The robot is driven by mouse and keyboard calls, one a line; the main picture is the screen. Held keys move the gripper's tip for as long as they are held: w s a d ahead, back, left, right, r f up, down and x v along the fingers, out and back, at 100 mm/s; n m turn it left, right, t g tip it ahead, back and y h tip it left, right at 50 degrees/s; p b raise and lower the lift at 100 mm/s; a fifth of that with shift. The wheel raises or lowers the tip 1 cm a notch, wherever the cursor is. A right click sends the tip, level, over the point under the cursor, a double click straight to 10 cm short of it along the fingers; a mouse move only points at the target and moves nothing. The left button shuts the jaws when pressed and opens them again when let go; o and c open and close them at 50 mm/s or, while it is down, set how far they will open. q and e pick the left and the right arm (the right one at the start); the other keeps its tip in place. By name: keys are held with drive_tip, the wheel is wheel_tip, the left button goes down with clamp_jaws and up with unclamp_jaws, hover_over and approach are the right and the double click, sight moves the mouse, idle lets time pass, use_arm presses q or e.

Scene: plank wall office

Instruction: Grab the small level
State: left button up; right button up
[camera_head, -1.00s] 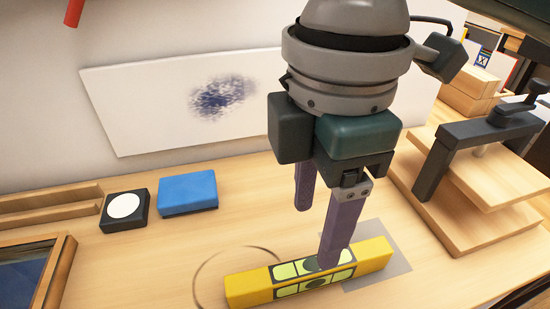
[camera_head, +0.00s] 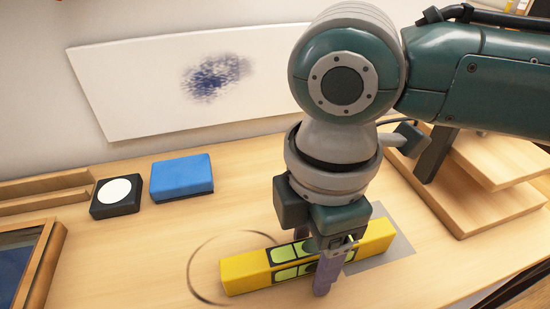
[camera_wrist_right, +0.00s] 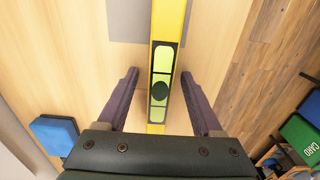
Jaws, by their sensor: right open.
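The small level is a yellow bar (camera_head: 246,272) with green vial windows, lying on the wooden table. My right gripper (camera_head: 312,265) is lowered over its middle, one purple finger in front of it and the other mostly hidden behind. In the right wrist view the level (camera_wrist_right: 168,30) runs between the two open fingers of the gripper (camera_wrist_right: 160,98), with a gap on each side. The gripper's body hides part of the level in the head view. My left gripper is not in view.
A blue box (camera_head: 182,177) and a black block with a white disc (camera_head: 116,195) stand at the back left. A wooden clamp stand (camera_head: 480,195) is at the right. A grey patch (camera_head: 385,250) lies under the level's right end.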

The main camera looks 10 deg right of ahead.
clamp_jaws()
idle(0.4)
drive_tip(key=shift+r, duration=0.1)
